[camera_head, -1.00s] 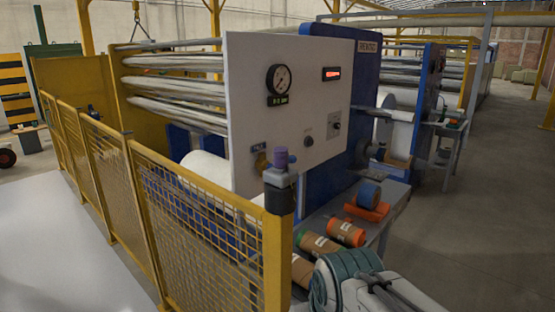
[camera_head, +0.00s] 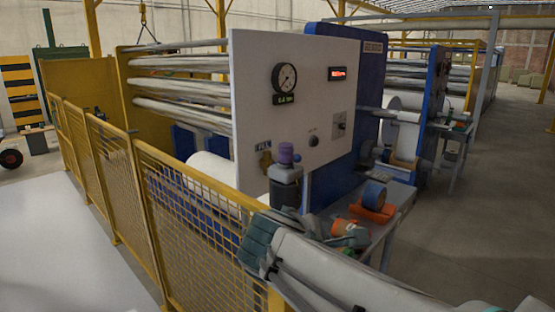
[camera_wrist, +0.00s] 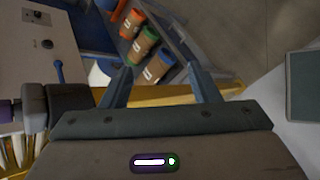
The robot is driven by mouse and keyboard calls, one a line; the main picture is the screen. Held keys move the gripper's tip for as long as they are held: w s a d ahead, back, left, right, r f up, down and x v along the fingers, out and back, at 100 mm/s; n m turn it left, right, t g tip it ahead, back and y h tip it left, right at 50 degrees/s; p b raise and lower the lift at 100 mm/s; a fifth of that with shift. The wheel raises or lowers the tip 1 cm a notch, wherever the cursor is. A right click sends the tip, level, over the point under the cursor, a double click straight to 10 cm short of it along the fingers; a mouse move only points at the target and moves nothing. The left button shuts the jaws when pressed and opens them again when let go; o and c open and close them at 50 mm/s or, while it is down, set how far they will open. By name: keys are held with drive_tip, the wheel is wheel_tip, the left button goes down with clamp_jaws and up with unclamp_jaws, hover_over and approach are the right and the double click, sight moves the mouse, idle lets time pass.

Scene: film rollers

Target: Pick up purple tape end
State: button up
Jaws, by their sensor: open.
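The only purple thing I make out is a small purple cap-like piece (camera_head: 286,152) on top of a grey and black bottle-shaped object (camera_head: 285,185), in front of the white control panel. It also shows at the left edge of the wrist view (camera_wrist: 6,112). I cannot tell whether it is tape. My gripper (camera_wrist: 161,82) is open, with nothing between its two fingers; the purple piece lies off to their left in the wrist view. In the head view my arm reaches in from the lower right.
A yellow mesh fence (camera_head: 205,215) runs along the left. A grey side table (camera_head: 398,196) holds a blue roll on an orange stand (camera_head: 373,206). Several brown rolls (camera_wrist: 143,45) with orange and green ends lie on it. The white control panel (camera_head: 300,110) stands behind the bottle-shaped object.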

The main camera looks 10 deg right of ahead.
drive_tip(key=w+a+r+n+t+h, duration=0.2)
drive_tip(key=w+a+r+n+t, duration=0.15)
drive_tip(key=r+n, duration=0.2)
drive_tip(key=n+t+b, duration=0.1)
drive_tip(key=n+t, duration=0.4)
drive_tip(key=n, duration=0.3)
approach(284, 151)
drive_tip(key=x, duration=0.2)
drive_tip(key=p+x, duration=0.1)
drive_tip(key=x, duration=0.3)
drive_tip(key=shift+w+d+f, duration=0.1)
drive_tip(key=shift+d+f, duration=0.05)
drive_tip(key=shift+f, duration=0.15)
drive_tip(key=p+x, duration=0.1)
drive_tip(key=x, duration=0.1)
drive_tip(key=p+x, duration=0.1)
drive_tip(key=x, duration=0.1)
drive_tip(key=shift+w+r+p, duration=0.15)
drive_tip(key=shift+r+p, duration=0.15)
drive_tip(key=shift+p, duration=0.05)
drive_tip(key=shift+w+d, duration=0.25)
drive_tip(key=shift+w, duration=0.2)
clamp_jaws()
